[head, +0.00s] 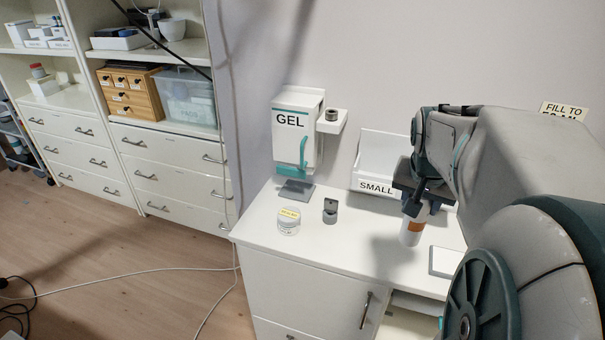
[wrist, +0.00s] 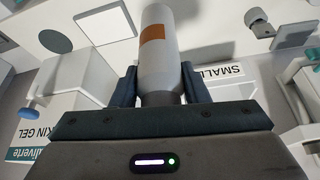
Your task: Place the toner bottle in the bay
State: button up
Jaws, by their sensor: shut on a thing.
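The toner bottle (head: 412,228) is white with an orange label and hangs below my gripper (head: 421,198) over the white counter, almost upright. In the wrist view the bottle (wrist: 158,50) extends away from me, and my gripper (wrist: 160,92) is shut on its narrower grey neck end. Whether the bottle's lower end touches the counter is unclear. A white open bin labelled SMALL (head: 375,187) stands against the wall behind the bottle. No part is marked as the bay, so I cannot tell which it is.
A GEL dispenser (head: 298,135) hangs on the wall at left. A white jar with a yellow label (head: 289,221) and a small grey holder (head: 330,210) stand on the counter (head: 345,248). A flat white block (head: 446,262) lies right of the bottle. My arm hides the counter's right side.

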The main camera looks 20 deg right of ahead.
jog(key=w+a+f+p, duration=0.1)
jog(key=w+a+f, duration=0.3)
jog(key=w+f, duration=0.6)
jog(key=shift+a+f+p, duration=0.15)
jog(key=shift+f+p, duration=0.15)
jog(key=shift+w+f+b, duration=0.1)
jog(key=shift+f+b, duration=0.15)
jog(key=shift+b, duration=0.05)
jog(key=o, duration=1.1)
jog(key=shift+r, duration=0.1)
jog(key=shift+r, duration=0.1)
